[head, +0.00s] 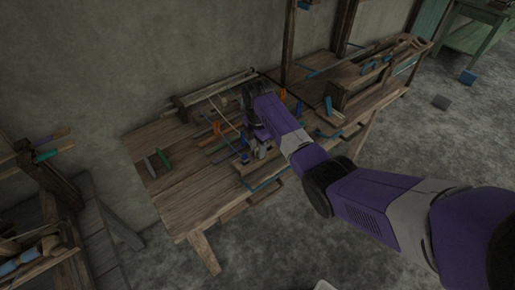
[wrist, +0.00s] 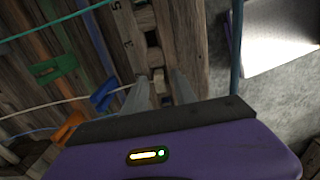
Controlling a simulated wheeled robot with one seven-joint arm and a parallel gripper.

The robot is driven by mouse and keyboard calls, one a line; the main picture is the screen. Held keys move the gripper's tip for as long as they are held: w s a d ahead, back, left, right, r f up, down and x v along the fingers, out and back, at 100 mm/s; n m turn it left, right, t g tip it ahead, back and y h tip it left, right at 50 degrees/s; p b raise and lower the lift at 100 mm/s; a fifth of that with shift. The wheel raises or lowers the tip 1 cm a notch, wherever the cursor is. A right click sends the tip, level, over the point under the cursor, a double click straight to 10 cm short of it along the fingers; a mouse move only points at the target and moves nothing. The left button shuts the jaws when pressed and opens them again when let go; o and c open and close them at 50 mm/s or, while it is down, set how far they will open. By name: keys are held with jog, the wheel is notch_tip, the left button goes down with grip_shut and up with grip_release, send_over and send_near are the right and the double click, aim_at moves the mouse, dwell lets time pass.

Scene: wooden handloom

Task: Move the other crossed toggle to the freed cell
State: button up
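In the wrist view, a wooden rail (wrist: 188,45) with dark square cells runs up the picture. The numbers 3 and 5 are marked on the strip beside it. My gripper (wrist: 160,88) points at this rail, its two grey fingers apart. A small pale piece shows between the fingertips; I cannot tell if they touch it. Left of the rail are a green clip-like piece (wrist: 52,68), a blue one (wrist: 104,94) and an orange one (wrist: 66,128). I cannot tell which piece is the crossed toggle. In the head view, my gripper (head: 258,152) is low over the bench, partly hidden by my arm.
The wooden bench (head: 170,185) stands against the wall, with bare planks at its left. A green-handled tool (head: 164,159) lies there. Thin cords cross the wrist view, one pale and near the fingers. Another wooden frame (head: 338,97) stands at the right, and shelving at the far left.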

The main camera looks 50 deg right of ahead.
jog(key=shift+r, duration=0.1)
notch_tip(320, 180, up, 8)
jog(key=shift+f+b, duration=0.2)
jog(key=shift+b, duration=0.2)
